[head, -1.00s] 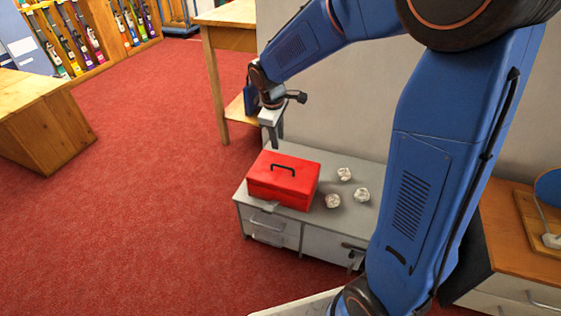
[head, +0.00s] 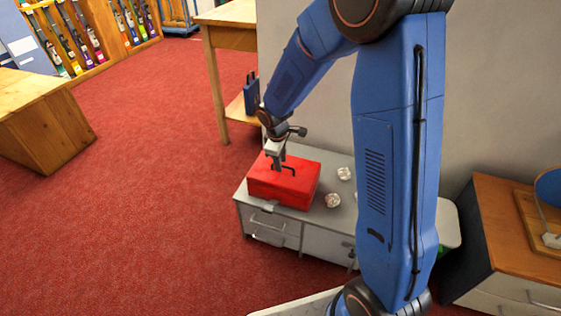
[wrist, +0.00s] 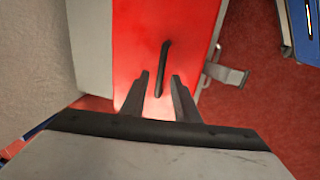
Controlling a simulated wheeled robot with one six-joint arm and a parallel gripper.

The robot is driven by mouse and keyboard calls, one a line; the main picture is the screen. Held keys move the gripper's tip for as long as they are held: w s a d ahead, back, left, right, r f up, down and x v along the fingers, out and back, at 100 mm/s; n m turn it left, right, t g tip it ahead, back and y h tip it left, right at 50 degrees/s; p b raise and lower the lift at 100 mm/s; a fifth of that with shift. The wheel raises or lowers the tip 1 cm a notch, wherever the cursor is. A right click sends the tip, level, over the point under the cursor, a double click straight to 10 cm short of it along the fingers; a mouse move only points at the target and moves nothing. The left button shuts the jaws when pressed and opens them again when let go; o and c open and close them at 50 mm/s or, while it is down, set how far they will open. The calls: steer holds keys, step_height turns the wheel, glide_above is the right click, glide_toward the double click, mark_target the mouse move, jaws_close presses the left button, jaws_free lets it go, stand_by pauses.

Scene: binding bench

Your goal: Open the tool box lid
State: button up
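The red tool box (head: 270,190) stands on the grey cabinet with its lid shut. Its dark handle (head: 289,170) rises from the lid's top. My gripper (head: 277,168) is over the lid, close to the handle. In the wrist view, the red lid (wrist: 190,25) fills the middle and the handle (wrist: 162,68) runs lengthwise between the two fingertips of my gripper (wrist: 160,80). The fingers are apart, with a gap on each side of the handle. I cannot tell the exact height of the fingertips over the lid.
The grey cabinet (head: 322,240) has drawers at its front. Crumpled white paper balls (head: 333,200) lie on it to the right of the box. A wooden table (head: 232,36) stands behind, and a wooden block-shaped bench (head: 50,125) at left. Red carpet (head: 140,200) is free at left.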

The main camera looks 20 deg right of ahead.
jaws_close()
steer(key=shift+w, duration=0.15)
